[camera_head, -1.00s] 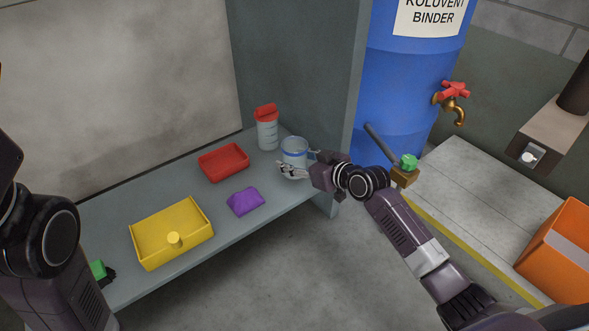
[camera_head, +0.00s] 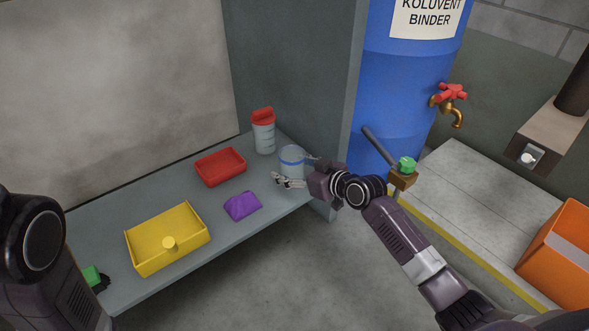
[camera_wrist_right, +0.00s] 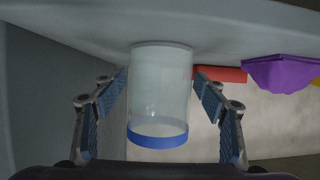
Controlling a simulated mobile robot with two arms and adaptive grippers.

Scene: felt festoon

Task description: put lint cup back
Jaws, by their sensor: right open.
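The lint cup, a clear cup with a blue rim band (camera_head: 291,160), stands on the grey shelf (camera_head: 190,190) near its right end, by the grey partition. In the right wrist view the cup (camera_wrist_right: 160,95) stands between the two fingers, with visible gaps on both sides. My right gripper (camera_head: 289,172) is open around the cup and does not appear to touch it; the fingers also show in the right wrist view (camera_wrist_right: 163,100). My left arm shows at the left edge, but its fingers are not visible.
A white bottle with a red cap (camera_head: 263,131) stands behind the cup. A red tray (camera_head: 221,167), a purple cloth-like item (camera_head: 242,206) and a yellow tray (camera_head: 168,240) lie to the left. A blue drum (camera_head: 405,95) stands beyond the partition (camera_head: 290,75).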

